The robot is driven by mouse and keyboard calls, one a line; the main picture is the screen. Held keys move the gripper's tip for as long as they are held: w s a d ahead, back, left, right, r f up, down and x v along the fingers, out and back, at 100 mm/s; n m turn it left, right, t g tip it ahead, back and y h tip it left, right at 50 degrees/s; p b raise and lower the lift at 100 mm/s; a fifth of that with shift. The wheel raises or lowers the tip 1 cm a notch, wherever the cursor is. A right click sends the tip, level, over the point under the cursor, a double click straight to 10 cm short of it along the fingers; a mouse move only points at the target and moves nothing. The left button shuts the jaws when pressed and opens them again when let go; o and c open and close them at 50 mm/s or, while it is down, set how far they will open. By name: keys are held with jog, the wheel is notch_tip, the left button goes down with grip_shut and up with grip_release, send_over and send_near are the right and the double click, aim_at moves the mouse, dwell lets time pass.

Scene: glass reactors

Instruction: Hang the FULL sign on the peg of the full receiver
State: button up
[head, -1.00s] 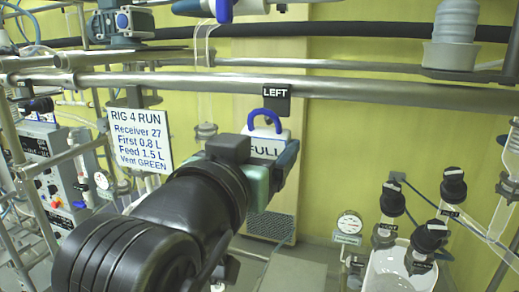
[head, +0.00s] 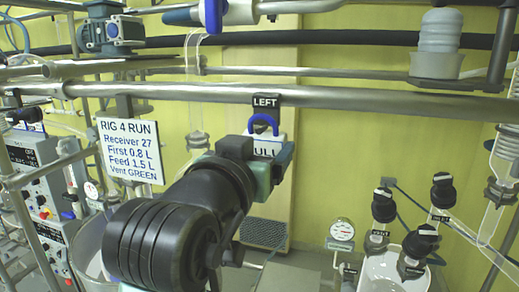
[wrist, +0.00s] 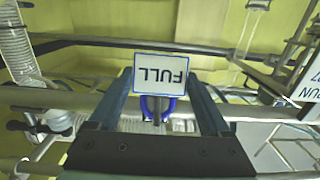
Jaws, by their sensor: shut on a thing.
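The white FULL sign (head: 268,147) with its blue loop (head: 263,121) is at my gripper (head: 272,168), just below the black LEFT plate (head: 265,101) on the steel rail. My gripper is shut on the sign, and its fingers cover part of it in the head view. In the wrist view the sign (wrist: 160,75) shows upside down between the two fingers, with the loop (wrist: 147,108) towards the gripper base. A narrow grey piece (wrist: 157,112) shows inside the loop. I cannot tell whether the loop is around a peg.
A long steel rail (head: 375,98) crosses just above my gripper. Glass tubing (head: 500,160) is at far right.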

jog(key=shift+f+b, duration=0.4)
jog(key=shift+f, duration=0.1)
dwell(0.8)
dwell(0.4)
jog(key=o, duration=1.2)
jog(key=shift+v, duration=3.45)
jog(key=b+v, duration=0.5)
jog(key=v, duration=0.6)
jog(key=shift+f, duration=0.1)
